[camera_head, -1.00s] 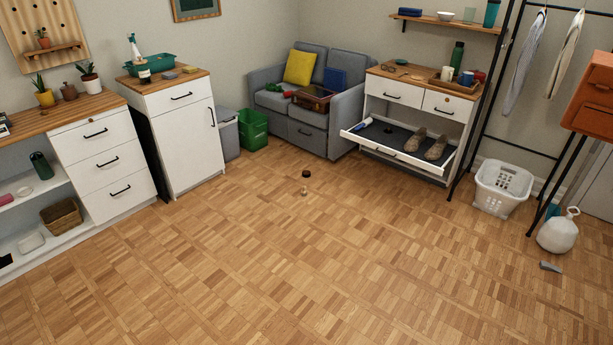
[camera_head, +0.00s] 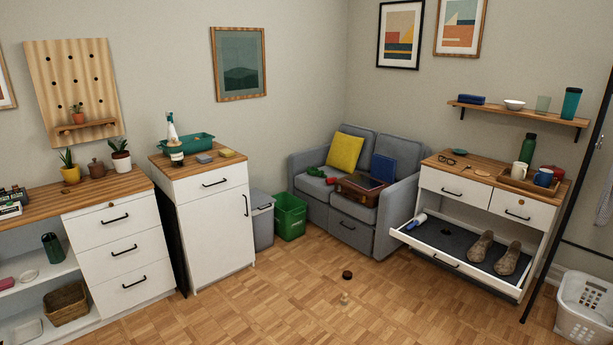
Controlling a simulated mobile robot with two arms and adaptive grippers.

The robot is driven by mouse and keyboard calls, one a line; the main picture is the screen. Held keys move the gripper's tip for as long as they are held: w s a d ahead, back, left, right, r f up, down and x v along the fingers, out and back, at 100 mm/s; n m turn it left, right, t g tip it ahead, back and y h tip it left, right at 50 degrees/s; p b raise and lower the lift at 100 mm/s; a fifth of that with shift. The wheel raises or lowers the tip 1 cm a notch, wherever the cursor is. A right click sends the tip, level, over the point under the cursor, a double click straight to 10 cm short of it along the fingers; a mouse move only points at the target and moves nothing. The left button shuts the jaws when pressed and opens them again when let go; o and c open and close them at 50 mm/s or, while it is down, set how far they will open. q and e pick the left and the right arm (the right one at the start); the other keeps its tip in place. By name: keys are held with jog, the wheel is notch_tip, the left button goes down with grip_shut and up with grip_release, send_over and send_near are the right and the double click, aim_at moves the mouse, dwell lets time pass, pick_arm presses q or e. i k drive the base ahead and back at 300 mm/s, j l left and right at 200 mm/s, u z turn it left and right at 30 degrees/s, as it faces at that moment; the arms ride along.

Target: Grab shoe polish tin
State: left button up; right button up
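A small dark round thing (camera_head: 347,275) lies on the wood floor in front of the sofa; it could be the shoe polish tin, but it is too small to be sure. A small pale tan thing (camera_head: 344,298) is on the floor just in front of it. A small black round spot (camera_head: 446,232) shows on the dark mat of the open shoe drawer (camera_head: 440,258); I cannot tell whether that is a tin. A pair of brown shoes (camera_head: 481,246) and a blue and white tube (camera_head: 416,221) lie in that drawer. Neither of my grippers is in view.
A grey sofa (camera_head: 302,185) stands at the back, with a green bin (camera_head: 290,230) beside it. White cabinets (camera_head: 217,240) line the left. A white basket (camera_head: 585,325) and a black rack post (camera_head: 560,215) are at right.

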aim_at(347, 275)
jog(key=i, duration=2.9)
jog(key=z, duration=0.05)
